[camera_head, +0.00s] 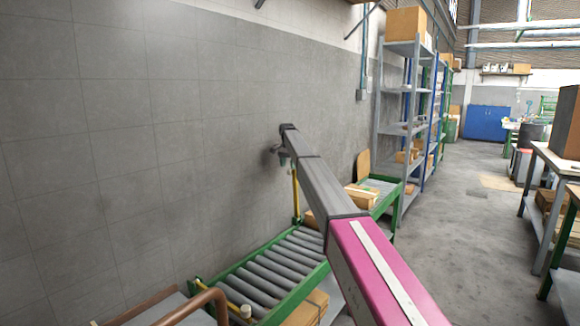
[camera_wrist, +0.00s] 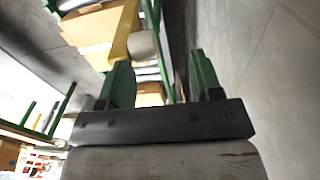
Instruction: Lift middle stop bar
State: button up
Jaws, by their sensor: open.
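A yellow bar (camera_head: 296,195) stands upright at the far end of the near green-framed roller conveyor (camera_head: 232,272). A second yellow bar (camera_head: 228,292) lies low across the conveyor's near end, with a pale knob (camera_head: 246,311) close by. My gripper (camera_head: 281,158) is at the wall side, just above and left of the upright bar's top. In the wrist view my gripper (camera_wrist: 160,68) has two green fingers spread apart with nothing between them.
A grey wall (camera_head: 130,130) stands close on the left. Cardboard boxes (camera_head: 305,308) sit under the conveyor, and another box (camera_head: 360,196) is at its far end. Tall shelves (camera_head: 402,110) stand behind. Open floor (camera_head: 470,240) lies to the right, before workbenches (camera_head: 555,165).

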jog(key=a, duration=0.1)
jog(key=w+a+r, duration=0.1)
jog(key=w+a, duration=0.1)
jog(key=a, duration=0.1)
jog(key=shift+w+r, duration=0.15)
jog(key=shift+r, duration=0.25)
jog(key=shift+r, duration=0.1)
dwell(0.4)
notch_tip(320, 180, up, 11)
jog(key=shift+a+f, duration=0.2)
jog(key=shift+a, duration=0.05)
dwell(0.5)
